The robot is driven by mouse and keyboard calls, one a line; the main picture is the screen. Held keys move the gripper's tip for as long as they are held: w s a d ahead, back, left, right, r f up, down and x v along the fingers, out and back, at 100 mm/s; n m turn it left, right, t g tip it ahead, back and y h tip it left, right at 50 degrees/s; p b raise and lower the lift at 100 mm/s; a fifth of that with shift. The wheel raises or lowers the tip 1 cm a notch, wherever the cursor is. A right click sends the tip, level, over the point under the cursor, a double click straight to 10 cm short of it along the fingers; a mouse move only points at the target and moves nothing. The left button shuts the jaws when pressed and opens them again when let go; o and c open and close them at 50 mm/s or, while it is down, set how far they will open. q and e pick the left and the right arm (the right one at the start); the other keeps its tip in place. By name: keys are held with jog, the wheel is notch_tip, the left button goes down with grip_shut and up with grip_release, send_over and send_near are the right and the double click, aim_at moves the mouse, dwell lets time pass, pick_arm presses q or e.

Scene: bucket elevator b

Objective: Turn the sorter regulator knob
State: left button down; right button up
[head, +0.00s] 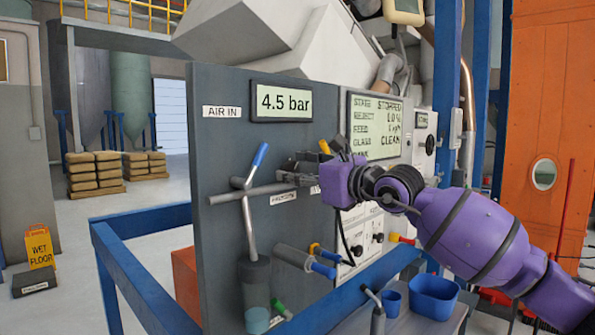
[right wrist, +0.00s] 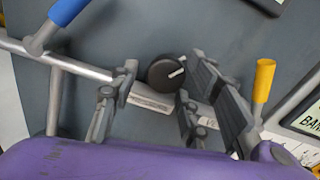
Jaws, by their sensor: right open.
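The black round regulator knob (right wrist: 166,72) with a white pointer mark sits on the grey panel in the right wrist view. In the head view my right gripper (head: 287,175) is close to the panel (head: 225,100) and hides the knob. The display (head: 281,102) above reads 4.5 bar. My left gripper is out of view.
A metal pipe with a blue-handled lever (head: 261,154) is left of the gripper. A yellow handle (right wrist: 264,80) is close on its right. Below are a grey cylinder with a blue end (head: 305,261) and blue rails (head: 145,215). A blue bucket (head: 434,296) stands lower right.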

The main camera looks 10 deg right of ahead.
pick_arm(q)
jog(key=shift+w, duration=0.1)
pick_arm(e)
jog(key=shift+w, duration=0.1)
jog(key=shift+f, duration=0.1)
jog(key=c, duration=1)
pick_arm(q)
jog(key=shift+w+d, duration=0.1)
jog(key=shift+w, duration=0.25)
pick_arm(e)
jog(key=shift+a+f+n, duration=0.1)
jog(key=shift+n, duration=0.5)
jog(key=o, duration=0.9)
jog(key=shift+o, duration=0.5)
jog(key=shift+a, duration=0.1)
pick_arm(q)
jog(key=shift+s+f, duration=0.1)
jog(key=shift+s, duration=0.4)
